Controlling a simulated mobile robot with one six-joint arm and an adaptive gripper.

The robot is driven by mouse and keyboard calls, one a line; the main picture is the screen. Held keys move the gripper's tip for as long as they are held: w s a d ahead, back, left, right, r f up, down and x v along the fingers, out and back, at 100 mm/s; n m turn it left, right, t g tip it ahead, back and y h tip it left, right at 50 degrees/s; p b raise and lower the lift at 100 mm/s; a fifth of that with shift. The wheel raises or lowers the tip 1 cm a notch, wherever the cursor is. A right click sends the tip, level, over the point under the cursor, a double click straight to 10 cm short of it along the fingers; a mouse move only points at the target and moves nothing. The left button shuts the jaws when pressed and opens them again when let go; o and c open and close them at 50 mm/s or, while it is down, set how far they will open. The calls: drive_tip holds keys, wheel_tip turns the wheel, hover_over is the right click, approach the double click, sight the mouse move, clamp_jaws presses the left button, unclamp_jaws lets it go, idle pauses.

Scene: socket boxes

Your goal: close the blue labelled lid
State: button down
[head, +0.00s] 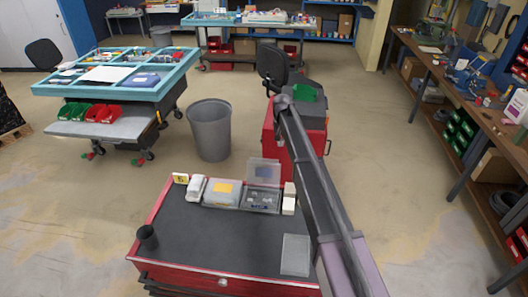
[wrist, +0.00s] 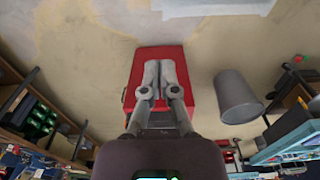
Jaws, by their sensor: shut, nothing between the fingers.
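A clear box with dark contents (head: 261,201) stands near the back edge of the red cart's dark top. Its clear lid with a blue label (head: 263,173) stands open, raised upright behind it. Beside it on the left is a box with a yellow label (head: 222,191), which looks shut. My gripper (wrist: 158,65) shows in the wrist view with its fingers together and nothing between them, over a red surface and the floor. My gripper cannot be made out in the head view.
The cart top (head: 195,245) is mostly bare. A clear flat piece (head: 295,255) lies at its front right, near my arm, and a dark cup (head: 147,238) stands at the left. A grey bin (head: 210,130) and a red cabinet (head: 275,140) stand behind the cart.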

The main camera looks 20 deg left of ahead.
drive_tip(key=w+a+r, duration=0.1)
drive_tip(key=a, duration=0.6)
drive_tip(key=shift+w, duration=0.2)
drive_tip(key=shift+f, duration=0.15)
drive_tip(key=b, duration=0.8)
hover_over(264, 172)
drive_tip(key=w+a, duration=0.1)
drive_tip(key=w, duration=0.4)
wheel_tip(264, 172, down, 8)
drive_tip(key=shift+s+a+f, duration=0.15)
drive_tip(key=shift+s, duration=0.05)
